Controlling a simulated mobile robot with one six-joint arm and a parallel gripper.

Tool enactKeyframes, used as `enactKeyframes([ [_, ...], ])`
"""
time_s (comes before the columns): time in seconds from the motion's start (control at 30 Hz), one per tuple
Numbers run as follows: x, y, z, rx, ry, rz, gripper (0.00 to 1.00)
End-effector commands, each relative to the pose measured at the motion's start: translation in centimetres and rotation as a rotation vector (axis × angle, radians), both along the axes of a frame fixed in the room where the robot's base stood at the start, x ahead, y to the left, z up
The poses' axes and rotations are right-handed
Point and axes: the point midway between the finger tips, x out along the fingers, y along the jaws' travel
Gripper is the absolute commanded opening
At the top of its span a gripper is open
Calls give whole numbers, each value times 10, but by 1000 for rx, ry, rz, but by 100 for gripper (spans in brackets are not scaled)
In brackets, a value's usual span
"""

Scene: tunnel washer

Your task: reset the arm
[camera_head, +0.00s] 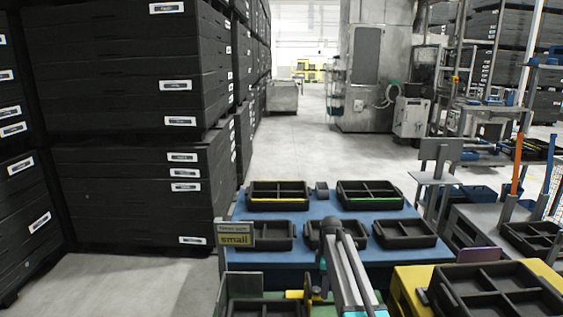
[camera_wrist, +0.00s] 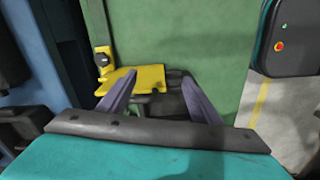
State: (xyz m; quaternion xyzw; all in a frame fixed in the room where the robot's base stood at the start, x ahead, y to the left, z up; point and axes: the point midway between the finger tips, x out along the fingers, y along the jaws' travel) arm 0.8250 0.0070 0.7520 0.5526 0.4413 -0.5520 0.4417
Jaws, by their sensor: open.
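My arm shows in the head view at the bottom centre, as grey links with a dark rounded joint in front of the blue table (camera_head: 300,207). My gripper (camera_wrist: 158,76) is in the wrist view, with two grey-purple fingers spread apart and nothing between them. Beyond the fingers is a yellow bracket plate (camera_wrist: 146,77) on a green panel (camera_wrist: 190,35). I cannot tell how far the fingertips are from the plate. The gripper's fingers cannot be made out in the head view.
Several black divided trays (camera_head: 370,194) stand on the blue table, by a "small" sign (camera_head: 235,239). A yellow stand (camera_head: 408,283) with a black tray (camera_head: 495,290) is at lower right. Stacked black crates (camera_head: 130,80) fill the left. Open floor (camera_head: 300,150) lies beyond the table.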

Motion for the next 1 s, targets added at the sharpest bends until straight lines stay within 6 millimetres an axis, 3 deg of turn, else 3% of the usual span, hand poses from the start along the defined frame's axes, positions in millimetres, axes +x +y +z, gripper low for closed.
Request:
enactKeyframes([
  [0.5,-103,-4,-68,1,0,-496,58],
  [1.0,-210,-6,-117,2,-1,-1032,58],
])
